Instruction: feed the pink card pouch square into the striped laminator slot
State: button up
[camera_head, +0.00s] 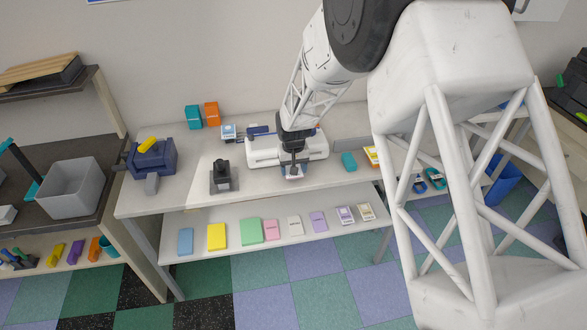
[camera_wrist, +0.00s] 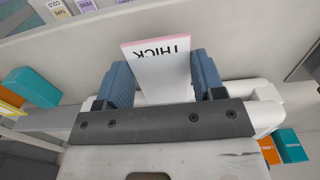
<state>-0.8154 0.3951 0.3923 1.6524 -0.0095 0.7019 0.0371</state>
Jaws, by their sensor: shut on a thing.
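My gripper (camera_head: 291,168) is over the front part of the table, in front of the white laminator (camera_head: 262,157). In the wrist view my gripper (camera_wrist: 160,72) has its blue fingers shut on a white card with pink edges, the pink card pouch (camera_wrist: 163,75). The pouch is printed THICK and its far end sticks out beyond the fingertips. In the head view it is small and mostly hidden by the gripper. The laminator also shows in the wrist view (camera_wrist: 265,108), behind the gripper. My arm covers part of it, and I cannot make out a striped slot.
A black and grey device (camera_head: 221,178) stands left of the laminator, with a blue machine (camera_head: 152,160) farther left. Teal (camera_head: 193,117) and orange (camera_head: 211,114) boxes stand behind. A teal box (camera_head: 348,161) is to the right. Several coloured cards lie on the lower shelf (camera_head: 205,222).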

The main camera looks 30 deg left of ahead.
jog(key=shift+w+a, duration=0.1)
jog(key=shift+w+a, duration=0.4)
jog(key=shift+a, duration=0.05)
dwell(0.4)
jog(key=o, duration=1.1)
jog(key=shift+r, duration=0.1)
jog(key=shift+r, duration=3.75)
